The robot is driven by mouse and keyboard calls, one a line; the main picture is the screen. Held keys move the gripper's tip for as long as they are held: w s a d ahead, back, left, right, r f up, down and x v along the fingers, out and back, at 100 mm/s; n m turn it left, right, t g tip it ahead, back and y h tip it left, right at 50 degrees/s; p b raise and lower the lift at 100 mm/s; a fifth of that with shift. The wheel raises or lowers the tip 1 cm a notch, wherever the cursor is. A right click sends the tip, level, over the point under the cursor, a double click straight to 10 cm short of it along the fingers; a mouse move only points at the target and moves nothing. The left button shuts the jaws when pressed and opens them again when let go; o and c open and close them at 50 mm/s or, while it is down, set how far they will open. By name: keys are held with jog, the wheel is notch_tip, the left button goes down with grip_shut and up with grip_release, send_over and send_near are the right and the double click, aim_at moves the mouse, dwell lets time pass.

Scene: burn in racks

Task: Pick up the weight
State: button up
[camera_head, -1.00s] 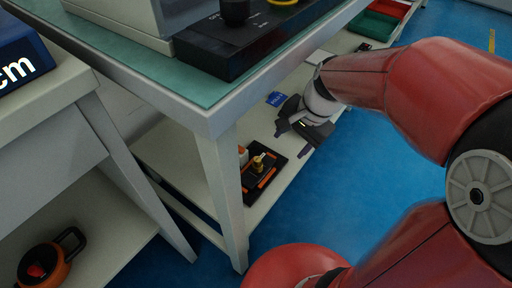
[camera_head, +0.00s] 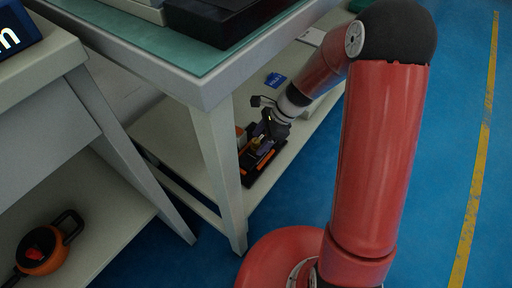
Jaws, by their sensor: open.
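The weight (camera_head: 255,145), small and brass-coloured, stands on a black tray with orange strips (camera_head: 252,180) on the lower shelf of the bench. My gripper (camera_head: 262,134) is open and right at the weight, partly covering it. I cannot tell whether the fingers are around it or just beside it, or whether they touch it.
The lower shelf (camera_head: 172,130) lies under the teal-topped bench (camera_head: 190,55). A bench leg (camera_head: 218,155) stands just left of the tray. A blue card (camera_head: 275,80) lies behind my gripper. An orange, black-handled object (camera_head: 45,250) sits on the left shelf. Blue floor is clear at right.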

aim_at(256, 145)
jog(key=x, duration=0.3)
jog(key=shift+f+b, duration=0.1)
jog(key=shift+b, duration=0.2)
jog(key=c, duration=1.2)
jog(key=shift+c, duration=0.2)
